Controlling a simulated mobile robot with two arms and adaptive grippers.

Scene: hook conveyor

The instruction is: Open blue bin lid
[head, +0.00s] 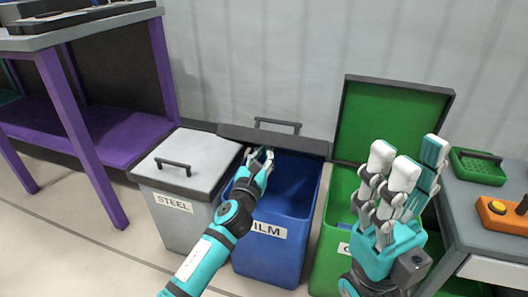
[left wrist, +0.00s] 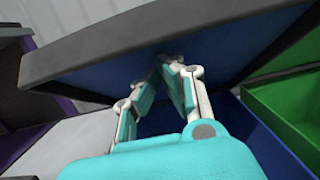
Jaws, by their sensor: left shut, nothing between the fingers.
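The blue bin (head: 275,238) stands in the middle of the head view, with a label ending in "ILM". Its dark grey lid (head: 300,145) is tilted up at the back, with its handle (head: 277,123) on the far side, and the blue inside of the bin shows. My left gripper (head: 262,153) is shut and empty at the lid's lower side, above the bin opening. In the left wrist view its fingers (left wrist: 172,62) meet under the lid's blue underside (left wrist: 225,50); contact looks close. My right gripper (head: 408,158) is open and empty, raised in front of the green bin.
A grey steel bin (head: 175,220) with a closed lid stands to the left. The green bin (head: 335,225) to the right has its lid (head: 390,120) upright. A purple-legged table (head: 78,125) is at left, and a grey bench (head: 490,220) at right.

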